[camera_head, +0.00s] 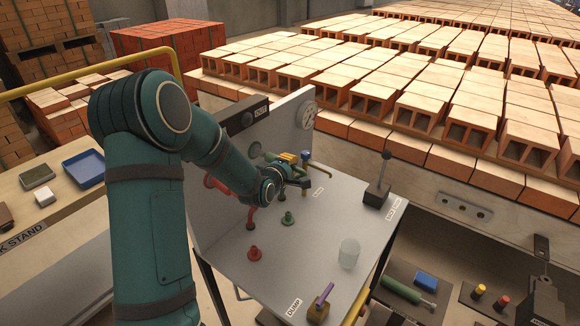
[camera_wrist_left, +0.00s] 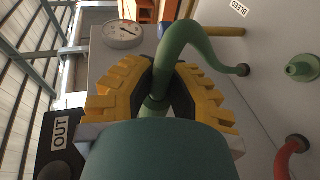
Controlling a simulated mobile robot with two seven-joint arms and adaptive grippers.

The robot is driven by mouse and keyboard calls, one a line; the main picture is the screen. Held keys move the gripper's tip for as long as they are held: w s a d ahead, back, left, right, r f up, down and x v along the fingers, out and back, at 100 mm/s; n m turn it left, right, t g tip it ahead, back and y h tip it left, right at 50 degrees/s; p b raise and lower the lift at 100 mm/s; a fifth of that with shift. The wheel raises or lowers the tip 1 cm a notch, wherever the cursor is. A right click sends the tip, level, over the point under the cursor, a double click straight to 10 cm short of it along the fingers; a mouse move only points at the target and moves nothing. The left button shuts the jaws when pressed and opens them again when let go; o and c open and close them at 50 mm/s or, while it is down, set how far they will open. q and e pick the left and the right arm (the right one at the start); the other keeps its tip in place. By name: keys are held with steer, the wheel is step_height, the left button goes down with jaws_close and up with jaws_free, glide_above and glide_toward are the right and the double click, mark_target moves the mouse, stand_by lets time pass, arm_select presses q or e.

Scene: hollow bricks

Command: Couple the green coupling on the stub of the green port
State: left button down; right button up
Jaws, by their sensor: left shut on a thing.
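My left gripper (camera_head: 297,165) is above the grey bench top, beside the upright panel. In the left wrist view its yellow fingers (camera_wrist_left: 160,92) are shut around the green coupling (camera_wrist_left: 155,104) at the end of a curved green hose (camera_wrist_left: 190,38). My own teal wrist hides the lower part of the coupling. The hose bends over to the right and meets the grey surface. The green port (camera_head: 288,218) stands on the bench top, below the gripper in the head view, apart from the coupling. It also shows at the right in the left wrist view (camera_wrist_left: 303,68). My right gripper is not seen.
A red port (camera_head: 254,253) stands near the green one. A red hose (camera_wrist_left: 293,150) is close by. A clear cup (camera_head: 349,253), a lever box (camera_head: 378,190) and a purple-handled valve (camera_head: 320,303) stand on the bench. A gauge (camera_head: 306,114) is on the panel.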

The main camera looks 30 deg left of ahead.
arm_select(q)
steer(key=shift+w+a+b, duration=0.2)
steer(key=shift+a+b, duration=0.35)
steer(key=shift+a, duration=1.65)
steer(key=c, duration=1)
jaws_free()
steer(key=shift+s, duration=0.1)
steer(key=v, duration=1.2)
steer(key=shift+r, duration=0.1)
